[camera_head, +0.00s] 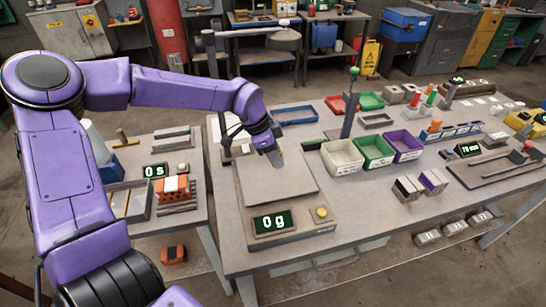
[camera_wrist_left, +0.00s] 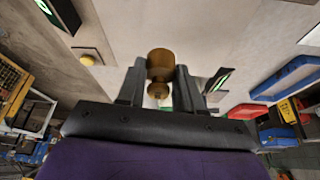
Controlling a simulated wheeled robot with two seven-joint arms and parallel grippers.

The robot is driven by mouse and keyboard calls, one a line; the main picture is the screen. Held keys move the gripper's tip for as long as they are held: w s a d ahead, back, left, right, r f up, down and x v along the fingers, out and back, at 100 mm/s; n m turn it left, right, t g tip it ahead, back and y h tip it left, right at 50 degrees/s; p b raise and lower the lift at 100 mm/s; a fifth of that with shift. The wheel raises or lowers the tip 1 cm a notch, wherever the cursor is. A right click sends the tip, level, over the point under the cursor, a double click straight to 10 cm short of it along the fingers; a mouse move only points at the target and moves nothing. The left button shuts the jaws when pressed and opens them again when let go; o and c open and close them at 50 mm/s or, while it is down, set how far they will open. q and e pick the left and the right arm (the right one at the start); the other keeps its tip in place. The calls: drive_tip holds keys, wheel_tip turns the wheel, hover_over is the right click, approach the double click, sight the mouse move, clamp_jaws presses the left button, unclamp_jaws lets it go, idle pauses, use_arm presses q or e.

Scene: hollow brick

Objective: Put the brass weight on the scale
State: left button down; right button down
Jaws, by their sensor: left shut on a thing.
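The brass weight (camera_wrist_left: 160,64) is between the two fingers of my left gripper in the left wrist view, with its wide part outward and a narrower knob between the fingers. My left gripper (camera_head: 277,160) is shut on it, over the back part of the scale's plate in the head view. The weight cannot be made out there. The scale (camera_head: 285,185) has a flat grey plate, a yellow button and a display reading 0 g. Its yellow button (camera_wrist_left: 88,58) also shows in the left wrist view. My right gripper is not in view.
White, green and purple bins (camera_head: 375,152) stand right of the scale on the workbench. Small blocks (camera_head: 408,188) lie in front of them. A lamp-like arm (camera_head: 284,40) rises behind the scale. A side table at left holds a timer (camera_head: 155,170) and bricks.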

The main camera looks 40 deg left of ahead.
use_arm(q)
drive_tip(key=f+p, duration=0.1)
drive_tip(key=f, duration=0.1)
drive_tip(key=a+f+p, duration=0.1)
drive_tip(key=f, duration=0.1)
drive_tip(key=shift+w+a+f, duration=0.1)
drive_tip(key=shift+w+f, duration=0.15)
drive_tip(key=shift+f, duration=0.05)
drive_tip(key=c, duration=0.7)
unclamp_jaws()
drive_tip(key=shift+c, duration=0.2)
drive_tip(key=shift+r, duration=0.3)
drive_tip(key=p+v, duration=0.2)
drive_tip(key=v, duration=0.9)
drive_tip(key=shift+r+p, duration=0.25)
drive_tip(key=shift+p, duration=0.1)
